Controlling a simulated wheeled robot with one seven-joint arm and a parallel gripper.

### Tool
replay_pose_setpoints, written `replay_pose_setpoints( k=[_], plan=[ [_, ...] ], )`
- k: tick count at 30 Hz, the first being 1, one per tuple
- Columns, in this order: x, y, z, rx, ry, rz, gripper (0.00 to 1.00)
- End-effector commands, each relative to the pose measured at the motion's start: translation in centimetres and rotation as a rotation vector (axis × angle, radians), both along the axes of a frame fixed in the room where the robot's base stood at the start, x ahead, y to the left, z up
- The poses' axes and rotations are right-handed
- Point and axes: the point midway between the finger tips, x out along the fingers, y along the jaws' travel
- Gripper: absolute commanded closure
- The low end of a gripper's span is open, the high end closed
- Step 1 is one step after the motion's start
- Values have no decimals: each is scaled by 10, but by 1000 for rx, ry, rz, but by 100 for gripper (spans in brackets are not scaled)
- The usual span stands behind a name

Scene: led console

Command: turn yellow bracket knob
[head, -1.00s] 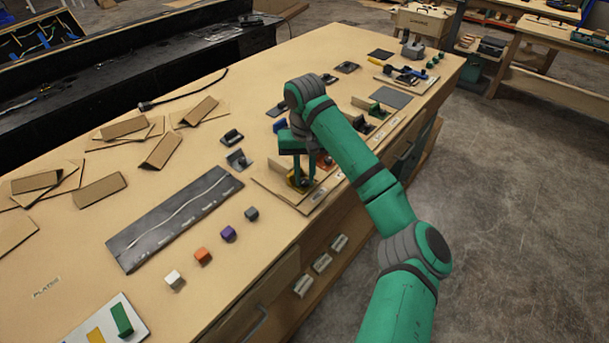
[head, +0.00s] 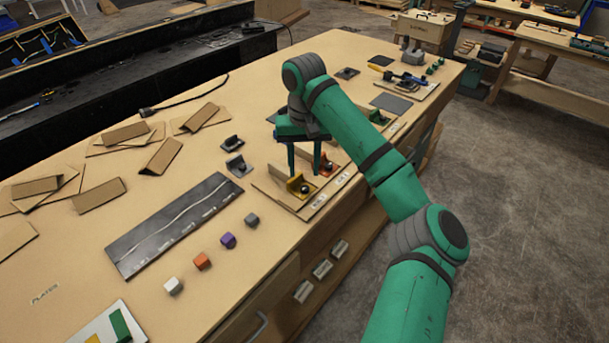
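The yellow bracket (head: 294,184) sits on a wooden board at the front edge of the workbench, with a small dark knob (head: 304,189) on it. My gripper (head: 304,172) points down just behind and above the yellow bracket. Its two green fingers are apart, with nothing seen between them. The bracket and its knob show clear of the fingers, though one finger is close to the bracket. An orange bracket (head: 327,164) stands just to the right, partly behind my arm.
My arm covers the board's right part.

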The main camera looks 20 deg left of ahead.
Motion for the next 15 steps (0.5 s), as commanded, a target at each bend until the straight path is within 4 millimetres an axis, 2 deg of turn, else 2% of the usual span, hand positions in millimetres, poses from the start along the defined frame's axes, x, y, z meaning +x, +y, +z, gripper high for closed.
replay_pose_setpoints(
  k=[6,15],
  plan=[
    [1,-1,20,-2,-1,0,61],
    [-2,5,24,-1,1,8,61]
  ],
)
